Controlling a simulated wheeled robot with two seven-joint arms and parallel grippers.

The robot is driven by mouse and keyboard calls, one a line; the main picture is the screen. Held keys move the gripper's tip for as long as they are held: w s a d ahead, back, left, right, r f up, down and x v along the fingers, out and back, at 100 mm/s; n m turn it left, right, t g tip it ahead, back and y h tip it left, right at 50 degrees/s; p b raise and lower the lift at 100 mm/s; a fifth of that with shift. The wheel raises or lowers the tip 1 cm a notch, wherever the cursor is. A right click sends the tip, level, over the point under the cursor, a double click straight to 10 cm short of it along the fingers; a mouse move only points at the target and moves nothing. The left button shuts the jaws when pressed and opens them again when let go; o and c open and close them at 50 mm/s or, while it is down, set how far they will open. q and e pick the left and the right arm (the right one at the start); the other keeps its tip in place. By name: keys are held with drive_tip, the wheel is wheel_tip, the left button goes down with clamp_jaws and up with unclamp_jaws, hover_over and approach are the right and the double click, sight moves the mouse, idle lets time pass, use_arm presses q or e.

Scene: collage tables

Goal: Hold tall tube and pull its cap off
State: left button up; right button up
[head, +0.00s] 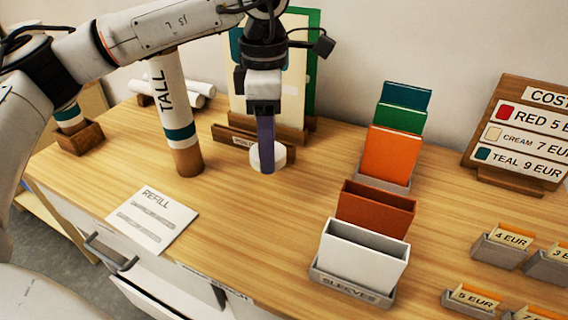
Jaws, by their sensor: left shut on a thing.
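The tall tube (172,100), white with "TALL" lettering, a teal band and a brown lower end, stands upright on the wooden table. Its top is hidden behind my left arm. My left gripper (266,160) points down to the right of the tube, apart from it. It is shut on a white round piece that looks like a cap (279,156), low over or on the table; I cannot tell if it touches. My right gripper is not in view.
A REFILL card (152,220) lies in front of the tube. A wooden holder with another tube (80,138) stands left. A framed board (300,90) stands behind the gripper. Sleeves (361,255) and price-tag holders (500,250) fill the right. An open drawer (165,295) juts out in front.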

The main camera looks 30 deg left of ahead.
sight(269, 192)
use_arm(q)
drive_tip(key=f, duration=0.4)
drive_tip(key=shift+s, duration=0.25)
drive_tip(key=shift+f, duration=2.1)
drive_tip(key=o, duration=1.2)
drive_tip(key=shift+c, duration=0.2)
wheel_tip(269, 192, up, 12)
drive_tip(key=shift+w+r, duration=0.1)
drive_tip(key=shift+r, duration=0.1)
